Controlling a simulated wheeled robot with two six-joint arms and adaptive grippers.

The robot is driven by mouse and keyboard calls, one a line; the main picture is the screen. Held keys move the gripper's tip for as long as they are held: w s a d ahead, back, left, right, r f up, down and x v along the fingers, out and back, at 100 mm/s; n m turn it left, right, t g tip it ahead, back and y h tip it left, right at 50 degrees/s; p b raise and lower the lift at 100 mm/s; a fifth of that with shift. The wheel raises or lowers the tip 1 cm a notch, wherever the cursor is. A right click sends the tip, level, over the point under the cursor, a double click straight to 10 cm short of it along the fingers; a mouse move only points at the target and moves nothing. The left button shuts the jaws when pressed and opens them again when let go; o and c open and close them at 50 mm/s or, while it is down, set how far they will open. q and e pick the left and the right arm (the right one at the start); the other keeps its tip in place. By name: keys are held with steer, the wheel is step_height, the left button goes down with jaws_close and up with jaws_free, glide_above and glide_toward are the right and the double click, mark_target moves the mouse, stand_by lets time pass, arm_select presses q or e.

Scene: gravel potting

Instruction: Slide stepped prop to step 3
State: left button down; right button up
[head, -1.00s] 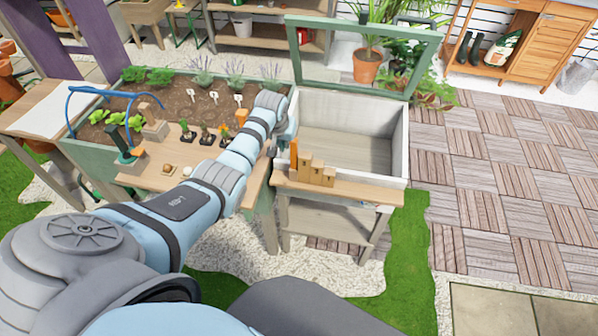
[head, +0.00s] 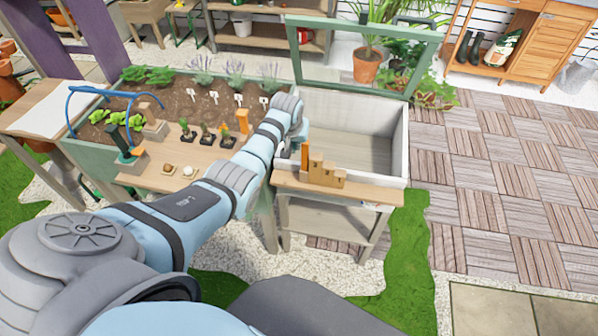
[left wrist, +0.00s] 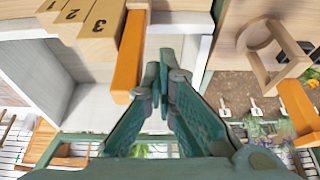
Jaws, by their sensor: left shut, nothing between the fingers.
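The wooden stepped prop (head: 327,174) stands on the front ledge of the cold frame (head: 385,190), its steps going down to the right. An orange upright piece (head: 305,160) is at its tall left end. The left wrist view shows the steps (left wrist: 82,30) marked 1, 2 and 3, with the orange piece (left wrist: 127,60) beside step 3. My left gripper (left wrist: 160,70) is shut and empty, its fingertips right beside the orange piece; I cannot tell whether they touch. In the head view my arm partly hides it. The green-framed lid (head: 437,55) stands open. My right gripper is not in view.
A planting bench (head: 200,160) with small potted plants and a soil bed (head: 195,95) lies to the left. A second orange piece (head: 242,122) stands there near my arm. The cold frame's inside (head: 350,135) is empty. The ledge right of the prop is clear.

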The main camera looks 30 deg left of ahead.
mark_target(312, 157)
arm_select(q)
steer(key=shift+w+d+b, duration=0.2)
steer(key=shift+w+d, duration=0.2)
steer(key=shift+d, duration=0.7)
steer(key=shift+w+d+b, duration=0.2)
steer(key=shift+w+d, duration=0.2)
steer(key=shift+d, duration=0.75)
steer(key=shift+w+d+b, duration=0.2)
steer(key=shift+w+d, duration=0.2)
steer(key=shift+d, duration=0.7)
steer(key=shift+s+a+p, duration=0.2)
steer(key=shift+a+p, duration=0.15)
steer(key=shift+a, duration=0.15)
steer(key=shift+s+a+p, duration=0.15)
steer(key=shift+a+p, duration=0.2)
steer(key=shift+a, duration=0.15)
step_height(312, 157, up, 8)
steer(key=p, duration=0.5)
